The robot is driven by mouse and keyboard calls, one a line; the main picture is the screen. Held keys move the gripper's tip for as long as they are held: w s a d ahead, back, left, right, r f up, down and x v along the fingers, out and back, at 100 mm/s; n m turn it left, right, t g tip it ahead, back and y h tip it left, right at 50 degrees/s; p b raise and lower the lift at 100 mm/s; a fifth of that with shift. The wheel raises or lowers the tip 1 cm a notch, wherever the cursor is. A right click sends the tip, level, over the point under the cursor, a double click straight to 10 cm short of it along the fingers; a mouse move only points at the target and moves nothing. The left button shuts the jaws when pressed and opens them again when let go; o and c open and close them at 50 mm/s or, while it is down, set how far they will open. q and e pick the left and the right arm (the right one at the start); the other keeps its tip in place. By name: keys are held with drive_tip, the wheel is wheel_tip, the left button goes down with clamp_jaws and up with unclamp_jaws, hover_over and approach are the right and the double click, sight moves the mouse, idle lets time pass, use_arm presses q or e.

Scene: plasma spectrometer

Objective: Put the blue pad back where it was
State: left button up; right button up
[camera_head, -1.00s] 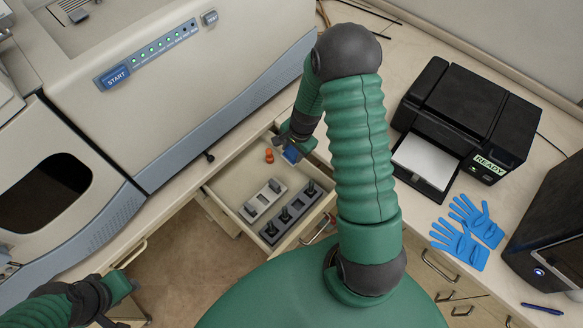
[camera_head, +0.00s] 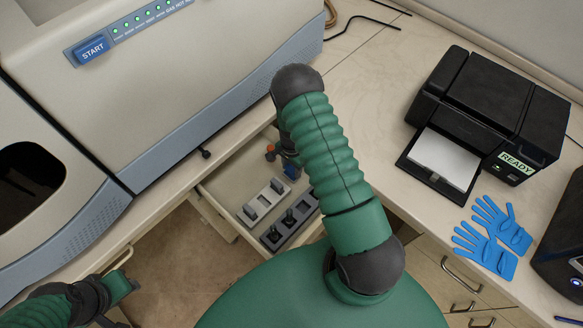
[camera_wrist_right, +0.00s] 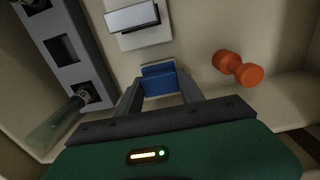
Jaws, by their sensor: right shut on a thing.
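My right gripper (camera_head: 290,163) is low over the open drawer (camera_head: 213,188), partly hidden by its own arm. It is shut on the blue pad (camera_wrist_right: 158,80), which shows between the fingertips in the right wrist view (camera_wrist_right: 160,92). In the head view only a bit of the blue pad (camera_head: 291,171) shows. Whether the pad touches anything is unclear. My left gripper (camera_head: 118,288) is at the lower left, its fingers unclear.
An orange dumbbell-shaped piece (camera_wrist_right: 238,68) lies right of the pad in the wrist view. A dark grey holder (camera_head: 290,228) with upright black-handled pieces is beside the light one. The spectrometer (camera_head: 150,110), printer (camera_head: 490,105) and blue gloves (camera_head: 493,235) surround the drawer.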

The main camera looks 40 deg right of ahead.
drive_tip(key=shift+s+d+f, duration=0.1)
drive_tip(key=shift+d, duration=0.2)
drive_tip(key=o, duration=1.1)
drive_tip(key=shift+d+f, duration=0.1)
drive_tip(key=shift+d, duration=0.15)
drive_tip(key=shift+o, duration=0.6)
